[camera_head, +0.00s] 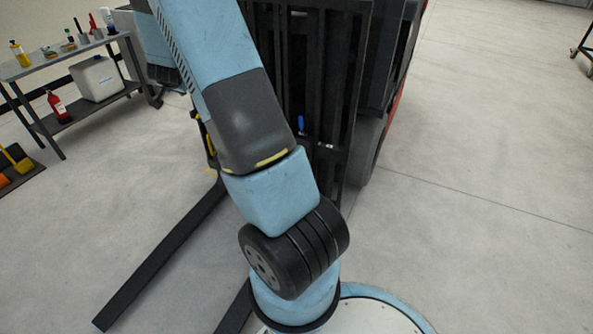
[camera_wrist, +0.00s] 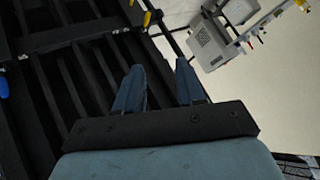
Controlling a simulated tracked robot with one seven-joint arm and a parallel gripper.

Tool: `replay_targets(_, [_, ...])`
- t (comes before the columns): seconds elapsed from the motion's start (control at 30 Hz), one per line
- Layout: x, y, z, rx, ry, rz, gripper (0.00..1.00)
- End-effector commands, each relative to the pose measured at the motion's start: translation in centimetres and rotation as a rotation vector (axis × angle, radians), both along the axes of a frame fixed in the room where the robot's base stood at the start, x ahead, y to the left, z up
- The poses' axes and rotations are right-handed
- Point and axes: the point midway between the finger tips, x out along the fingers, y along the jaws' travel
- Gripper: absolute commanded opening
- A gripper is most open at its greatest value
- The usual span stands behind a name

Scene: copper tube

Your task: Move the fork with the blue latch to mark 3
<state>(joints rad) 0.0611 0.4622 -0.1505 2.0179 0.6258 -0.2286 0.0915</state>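The blue latch (camera_head: 301,124) stands upright on the black fork carriage (camera_head: 340,75) in the head view. It also shows at the left edge of the wrist view (camera_wrist: 4,87). One fork (camera_head: 160,260) lies along the floor at the left. The other fork (camera_head: 235,312) is mostly hidden behind my arm; its link to the blue latch is hidden. A yellow latch (camera_wrist: 147,18) shows at the top of the wrist view. My gripper (camera_wrist: 158,78) is open and empty, its fingers apart in front of the carriage bars, away from the blue latch. I cannot make out mark 3.
A workbench (camera_head: 65,60) with bottles, tools and a grey-white canister (camera_head: 97,78) stands at the left. A red bottle (camera_head: 58,106) is on its lower shelf. A cart (camera_head: 586,45) is at the far right.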

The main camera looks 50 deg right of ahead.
Motion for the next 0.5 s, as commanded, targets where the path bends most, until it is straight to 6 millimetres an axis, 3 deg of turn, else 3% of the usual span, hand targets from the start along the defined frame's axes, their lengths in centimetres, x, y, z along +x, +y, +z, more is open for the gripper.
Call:
replay_targets(0.03, [0.6, -1.2, -1.9, -0.009, 0.001, -0.034, 0.39])
replay_targets(0.23, [2.2, -5.6, -8.5, -0.062, -0.018, -0.171, 0.39])
replay_targets(0.5, [2.1, -11.4, -17.9, -0.164, -0.031, -0.346, 0.39])
